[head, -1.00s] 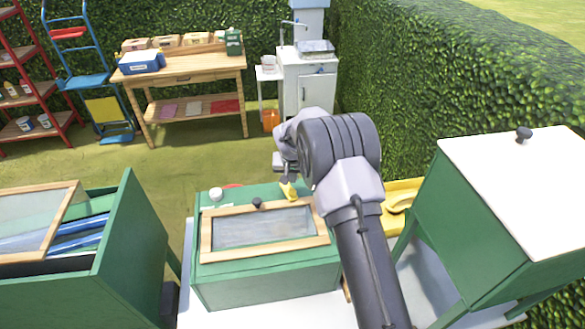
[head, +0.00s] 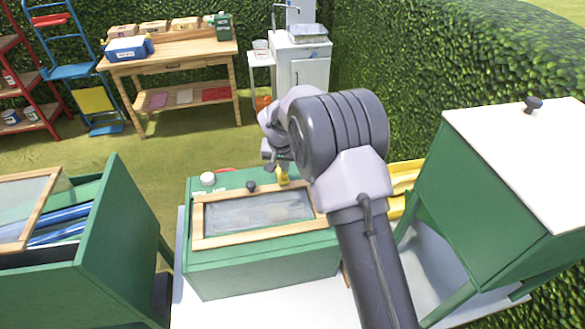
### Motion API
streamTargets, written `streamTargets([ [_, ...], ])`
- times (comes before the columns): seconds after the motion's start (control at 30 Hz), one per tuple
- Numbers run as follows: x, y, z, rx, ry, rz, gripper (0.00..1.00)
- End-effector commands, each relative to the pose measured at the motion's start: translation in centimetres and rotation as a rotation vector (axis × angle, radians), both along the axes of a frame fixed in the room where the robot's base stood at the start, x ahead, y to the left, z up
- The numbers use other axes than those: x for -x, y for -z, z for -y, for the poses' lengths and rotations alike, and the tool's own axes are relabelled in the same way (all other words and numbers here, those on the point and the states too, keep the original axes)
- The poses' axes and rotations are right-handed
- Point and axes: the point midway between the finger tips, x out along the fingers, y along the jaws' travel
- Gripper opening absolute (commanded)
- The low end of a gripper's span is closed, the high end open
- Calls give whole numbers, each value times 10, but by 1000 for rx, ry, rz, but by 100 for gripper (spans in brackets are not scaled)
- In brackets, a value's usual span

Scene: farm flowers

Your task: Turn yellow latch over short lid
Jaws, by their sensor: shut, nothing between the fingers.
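The short lid (head: 258,207) is a wood-framed glass panel with a dark knob, lying closed on top of the green box (head: 262,268) in the middle of the head view. The small yellow latch (head: 283,176) is at the lid's far edge, right of the knob, and looks roughly upright in the picture. My gripper (head: 271,165) is shut and empty, just left of and above the latch in the picture. My arm's wrist hides part of the area behind and right of the latch. I cannot tell whether the fingers touch the latch.
A white round cap (head: 208,179) sits on the box top at the back left. An open green bin (head: 120,245) stands left, and a green cabinet with a white top (head: 525,160) stands right. A yellow tray (head: 405,178) lies behind my arm. A wooden workbench (head: 170,62) is farther back.

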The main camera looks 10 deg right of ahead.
Motion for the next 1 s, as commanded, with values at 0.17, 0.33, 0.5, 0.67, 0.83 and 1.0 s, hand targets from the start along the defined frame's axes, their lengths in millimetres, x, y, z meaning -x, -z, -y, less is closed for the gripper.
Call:
streamTargets([
  [0.17, 6, 6, -1, 1, 4, -21, 0],
  [0.33, 6, 7, 1, -1, 6, -23, 0],
  [0.5, 0, 7, 10, 0, 6, -24, 0],
  [0.67, -2, 3, 13, 0, 4, -19, 0],
  [0.83, 6, -27, 11, -1, 3, -14, 0],
  [1.0, 25, -80, 5, -1, 2, -11, 0],
])
